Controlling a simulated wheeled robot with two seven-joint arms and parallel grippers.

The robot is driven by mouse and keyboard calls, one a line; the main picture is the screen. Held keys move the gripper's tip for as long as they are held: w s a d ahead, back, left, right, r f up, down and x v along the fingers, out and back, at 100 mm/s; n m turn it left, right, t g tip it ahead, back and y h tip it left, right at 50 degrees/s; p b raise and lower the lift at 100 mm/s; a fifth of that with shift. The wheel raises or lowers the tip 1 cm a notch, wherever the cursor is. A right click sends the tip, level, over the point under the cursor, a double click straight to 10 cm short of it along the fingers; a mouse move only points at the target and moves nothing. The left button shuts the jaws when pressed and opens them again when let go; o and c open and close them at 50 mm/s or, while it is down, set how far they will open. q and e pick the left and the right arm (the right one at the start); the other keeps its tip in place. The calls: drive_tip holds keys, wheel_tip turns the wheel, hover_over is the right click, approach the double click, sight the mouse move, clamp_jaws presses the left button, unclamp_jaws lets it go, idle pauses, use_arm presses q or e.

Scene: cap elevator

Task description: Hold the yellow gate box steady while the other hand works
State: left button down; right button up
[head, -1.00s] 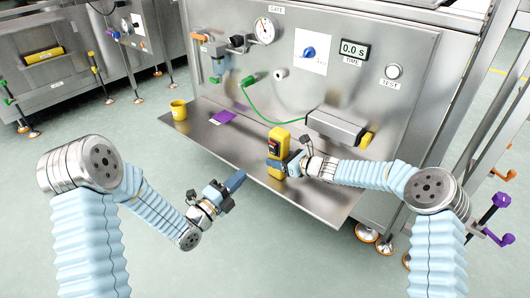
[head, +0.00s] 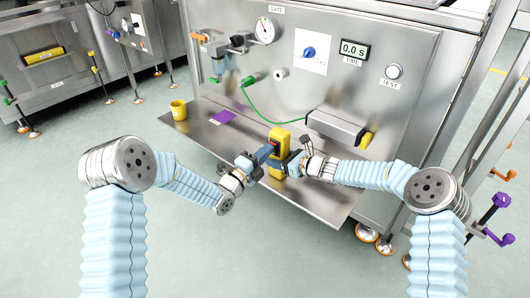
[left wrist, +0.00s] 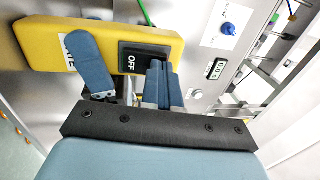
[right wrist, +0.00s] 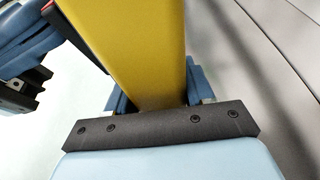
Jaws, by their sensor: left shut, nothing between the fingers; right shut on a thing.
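The yellow gate box (head: 280,134) stands upright at the front edge of the steel shelf. In the left wrist view, the box (left wrist: 60,35) shows a black switch (left wrist: 147,57) marked OFF and a partly covered label. My right gripper (head: 291,166) is shut on the yellow box, which also fills its fingers in the right wrist view (right wrist: 145,60). One right finger lies across the label. My left gripper (head: 268,151) is shut and empty, its fingertips (left wrist: 158,72) close beside the OFF switch. I cannot tell whether they touch it.
The shelf's middle left is clear.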

use_arm(q)
drive_tip(key=shift+r, duration=0.1)
drive_tip(key=shift+w+d+g+y, duration=0.2)
drive_tip(key=shift+w+g+y, duration=0.1)
drive_tip(key=shift+g, duration=0.1)
drive_tip(key=s+a+r, duration=0.2)
drive_tip(key=s+a, duration=0.6)
drive_tip(key=s, duration=0.3)
drive_tip(key=shift+r, duration=0.25)
drive_tip(key=shift+s+a, duration=0.1)
use_arm(e)
drive_tip(key=o, duration=1.3)
